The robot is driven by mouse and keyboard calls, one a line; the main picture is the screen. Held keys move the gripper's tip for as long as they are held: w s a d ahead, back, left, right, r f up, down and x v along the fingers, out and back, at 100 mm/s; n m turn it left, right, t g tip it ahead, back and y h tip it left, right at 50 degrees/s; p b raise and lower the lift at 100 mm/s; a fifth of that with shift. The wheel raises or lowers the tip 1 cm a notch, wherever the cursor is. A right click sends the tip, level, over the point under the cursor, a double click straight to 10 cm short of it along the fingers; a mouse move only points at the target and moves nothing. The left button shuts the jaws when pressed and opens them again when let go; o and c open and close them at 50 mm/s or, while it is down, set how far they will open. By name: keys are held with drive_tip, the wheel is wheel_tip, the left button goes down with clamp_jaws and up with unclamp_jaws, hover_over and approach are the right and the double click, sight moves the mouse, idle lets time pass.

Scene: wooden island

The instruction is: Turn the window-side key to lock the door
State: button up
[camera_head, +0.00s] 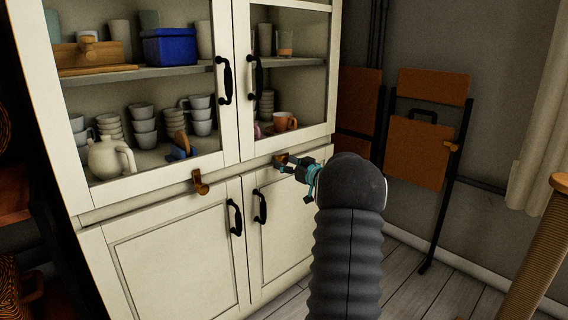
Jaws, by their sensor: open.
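A cream cabinet (155,203) stands ahead, with glass doors above and solid doors below. Two brown keys or latch pieces sit on the rail between them. One key (201,182) is at the left, in plain view. The other key (281,160) is at the right, on the side of the curtain, and is partly hidden behind my gripper. My gripper (287,168) is open, close in front of and just below this right key. I cannot tell whether it touches it. My dark arm hides part of the right lower door (285,215).
Black handles (225,80) stick out from the doors. Cups and a teapot (110,158) stand behind the glass. A folded brown chair (420,150) hangs at the right wall, near a pale curtain (545,140). A post (535,255) stands at the right edge.

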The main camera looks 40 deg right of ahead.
drive_tip(key=shift+w, duration=0.55)
clamp_jaws()
